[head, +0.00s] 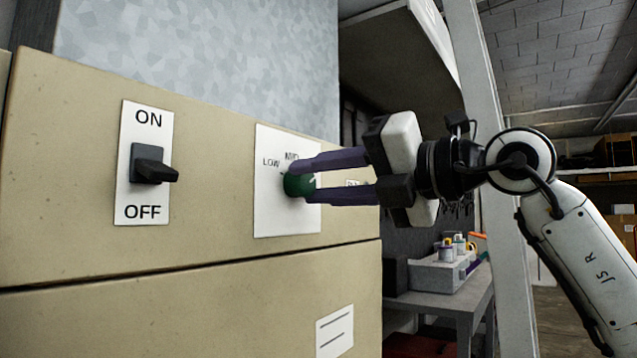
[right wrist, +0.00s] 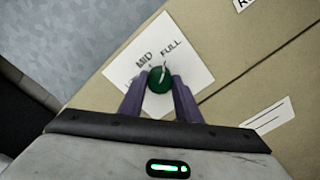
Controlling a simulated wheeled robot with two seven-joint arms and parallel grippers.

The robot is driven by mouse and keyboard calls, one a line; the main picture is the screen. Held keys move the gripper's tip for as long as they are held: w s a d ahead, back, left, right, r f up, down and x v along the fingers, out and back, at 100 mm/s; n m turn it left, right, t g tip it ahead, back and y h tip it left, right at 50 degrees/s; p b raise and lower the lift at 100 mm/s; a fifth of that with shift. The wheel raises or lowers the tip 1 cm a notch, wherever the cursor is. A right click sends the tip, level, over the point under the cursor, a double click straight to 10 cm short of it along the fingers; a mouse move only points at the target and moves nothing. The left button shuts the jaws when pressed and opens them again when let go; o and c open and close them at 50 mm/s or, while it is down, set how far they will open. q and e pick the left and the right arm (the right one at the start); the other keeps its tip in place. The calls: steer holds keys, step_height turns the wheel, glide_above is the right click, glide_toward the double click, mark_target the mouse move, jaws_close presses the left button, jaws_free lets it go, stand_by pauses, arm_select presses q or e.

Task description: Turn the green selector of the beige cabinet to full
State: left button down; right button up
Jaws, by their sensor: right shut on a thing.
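The green selector (head: 297,185) is a round knob on a white plate (head: 270,218) on the beige cabinet (head: 215,262). LOW and MID read on the plate in the head view; the third label is mostly hidden by my fingers. My right gripper (head: 303,180) is shut on the knob, one purple finger on each side. In the right wrist view the selector (right wrist: 158,80) sits between the fingertips. Its white mark points up and slightly right, towards the FULL label rather than MID. LOW is mostly hidden there by a finger. My left gripper is not in view.
A black toggle switch (head: 152,165) on an ON/OFF plate sits left of the selector. A paper label (head: 335,332) is lower on the cabinet. A bench (head: 450,302) with a grey tray (head: 437,273) stands behind at right, past a pale post (head: 490,150).

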steer(key=shift+m, duration=0.3)
steer(key=o, duration=1.1)
steer(key=shift+c, duration=0.2)
steer(key=shift+d, duration=0.1)
steer(key=b+v, duration=0.1)
steer(key=v, duration=0.9)
steer(key=shift+b, duration=0.3)
